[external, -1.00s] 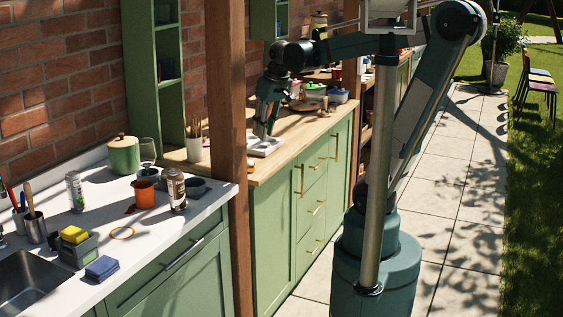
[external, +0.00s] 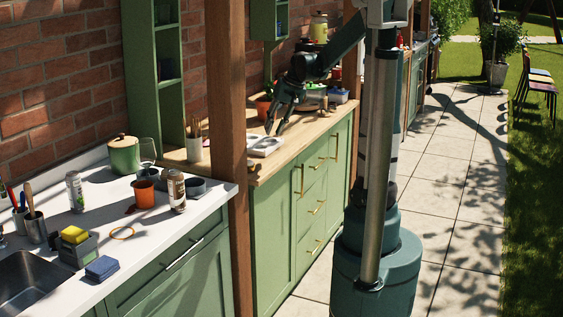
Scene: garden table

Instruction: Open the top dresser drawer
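The green dresser (external: 270,245) stands under a wooden top in the middle of the external view. Its top drawer (external: 311,176) has a brass bar handle (external: 319,164) and looks flush with the front, so closed. My gripper (external: 275,131) is above the wooden counter, over or just behind a white tray, and apart from the drawer handle. Its two fingers point down and look spread, with nothing visible between them. Whether the fingertips touch the counter or tray cannot be told.
The white divided tray (external: 265,146) lies near the counter's front edge. A wooden post (external: 226,150) rises left of the dresser. Paved floor (external: 430,160) to the right is clear.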

